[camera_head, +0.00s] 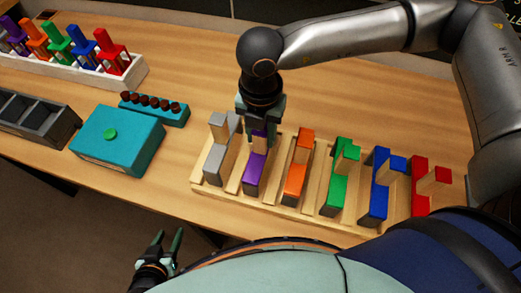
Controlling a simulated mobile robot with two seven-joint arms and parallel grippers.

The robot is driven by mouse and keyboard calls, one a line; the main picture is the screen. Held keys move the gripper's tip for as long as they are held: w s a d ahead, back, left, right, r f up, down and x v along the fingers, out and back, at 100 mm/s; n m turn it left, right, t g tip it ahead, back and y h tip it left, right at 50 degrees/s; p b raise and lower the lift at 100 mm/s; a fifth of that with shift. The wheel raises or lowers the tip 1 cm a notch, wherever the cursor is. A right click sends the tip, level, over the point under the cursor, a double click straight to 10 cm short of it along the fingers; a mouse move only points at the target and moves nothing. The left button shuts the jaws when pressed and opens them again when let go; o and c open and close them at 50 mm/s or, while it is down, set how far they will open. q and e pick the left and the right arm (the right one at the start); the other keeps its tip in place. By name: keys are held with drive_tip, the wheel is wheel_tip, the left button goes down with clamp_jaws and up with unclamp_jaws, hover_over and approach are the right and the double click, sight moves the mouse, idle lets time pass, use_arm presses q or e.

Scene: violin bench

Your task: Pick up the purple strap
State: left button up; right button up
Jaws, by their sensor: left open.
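The purple strap (254,174) stands in a light wooden rack (290,212), between a grey piece and an orange piece. My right gripper (260,136) points down over its upper end, and the fingers hide part of the top. I cannot tell whether they are closed on it. My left gripper (168,246) is open and empty, low in the view and off the table's front edge.
The rack also holds grey (216,158), orange (298,170), green (340,180), blue (381,190) and red (419,193) pieces. To the left are a teal box (120,143), a teal peg strip (153,110), a dark tray (40,121) and a white rack (75,77) of coloured pieces.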

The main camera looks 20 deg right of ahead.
clamp_jaws()
idle(0.9)
